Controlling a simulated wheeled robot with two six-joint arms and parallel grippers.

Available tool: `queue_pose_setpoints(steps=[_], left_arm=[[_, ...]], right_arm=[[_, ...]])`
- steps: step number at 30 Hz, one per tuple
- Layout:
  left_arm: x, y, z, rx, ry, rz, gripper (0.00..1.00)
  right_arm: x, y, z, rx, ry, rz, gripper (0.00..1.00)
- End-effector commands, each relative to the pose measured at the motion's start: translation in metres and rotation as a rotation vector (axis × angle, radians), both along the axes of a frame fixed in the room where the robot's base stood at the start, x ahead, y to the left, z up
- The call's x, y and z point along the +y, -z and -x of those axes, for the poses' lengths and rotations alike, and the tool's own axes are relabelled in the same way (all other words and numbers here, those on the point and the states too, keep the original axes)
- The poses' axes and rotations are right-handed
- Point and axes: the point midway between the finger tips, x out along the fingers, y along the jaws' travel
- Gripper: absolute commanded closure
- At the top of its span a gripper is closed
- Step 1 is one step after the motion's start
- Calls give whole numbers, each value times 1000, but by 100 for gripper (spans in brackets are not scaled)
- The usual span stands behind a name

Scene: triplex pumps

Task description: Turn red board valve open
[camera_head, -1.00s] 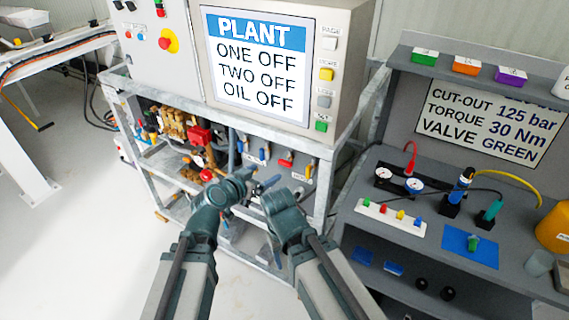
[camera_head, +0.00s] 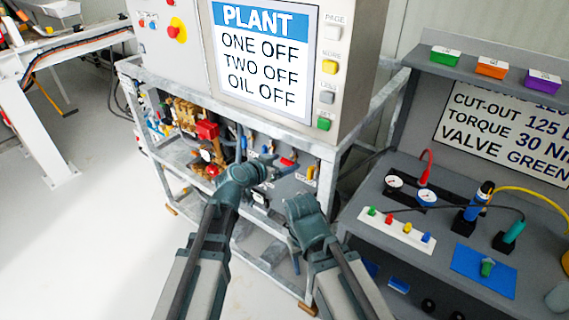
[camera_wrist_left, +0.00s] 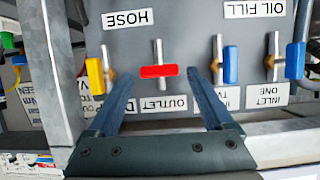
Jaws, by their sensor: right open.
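The red valve handle (camera_wrist_left: 158,71) lies level across a thin metal stem on the grey board, above an upside-down OUTLET label in the left wrist view. It also shows in the head view (camera_head: 287,161). My left gripper (camera_wrist_left: 157,76) is open, with one finger to each side of the red handle and a gap on both sides. In the head view my left gripper (camera_head: 274,166) is close in front of the board. My right gripper (camera_head: 294,250) is open and empty, lower and in front of the frame; its fingers are hard to make out.
A yellow handle (camera_wrist_left: 95,75) and blue handles (camera_wrist_left: 230,65) flank the red one on the board. A metal frame post (camera_wrist_left: 50,60) stands close by. A plant screen (camera_head: 263,55) is above. A bench (camera_head: 455,210) with gauges stands at the right.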

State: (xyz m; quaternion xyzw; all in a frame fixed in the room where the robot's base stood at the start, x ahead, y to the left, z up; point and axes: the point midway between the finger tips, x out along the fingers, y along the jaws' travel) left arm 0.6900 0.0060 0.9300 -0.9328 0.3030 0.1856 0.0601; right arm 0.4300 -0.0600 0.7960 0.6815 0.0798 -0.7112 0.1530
Motion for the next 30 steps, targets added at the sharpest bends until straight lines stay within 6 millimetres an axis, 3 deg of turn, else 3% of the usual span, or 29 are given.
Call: queue_pose_setpoints(steps=[1, 13, 22, 30], left_arm=[[0, 0, 0, 0, 0, 0, 26], [0, 0, 0, 0, 0, 0, 96], [1, 1, -1, 30, 0, 43, 96], [4, 3, -4, 145, 0, 202, 96]], right_arm=[[0, 0, 0, 0, 0, 0, 41], [0, 0, 0, 0, 0, 0, 41], [0, 1, 0, 0, 0, 0, 41], [0, 6, 0, 0, 0, 0, 41]])
